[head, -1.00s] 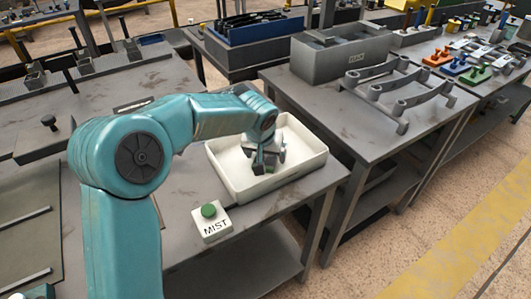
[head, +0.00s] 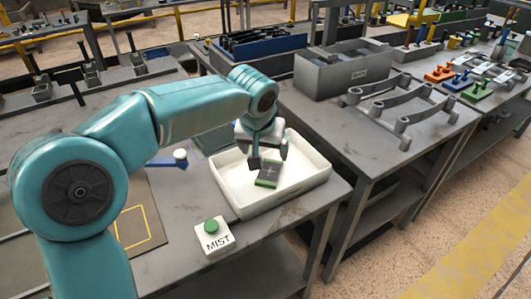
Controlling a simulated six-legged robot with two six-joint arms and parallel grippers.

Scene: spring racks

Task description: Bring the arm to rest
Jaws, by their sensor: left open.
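My left arm (head: 190,110) comes in from the left and bends down over a white tray (head: 310,188) on the grey bench. My left gripper (head: 269,156) is open above the tray, its fingers pointing down. A small dark block with a green edge (head: 268,175) lies tilted in the tray just below the fingers. The gap between fingers and block is hard to judge. My right gripper is not in view.
A white box with a green button marked MIST (head: 214,236) stands in front of the tray. A blue handle with a white knob (head: 168,160) is behind my forearm. A grey bin (head: 343,70) and a grey rack (head: 400,105) stand on the table to the right.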

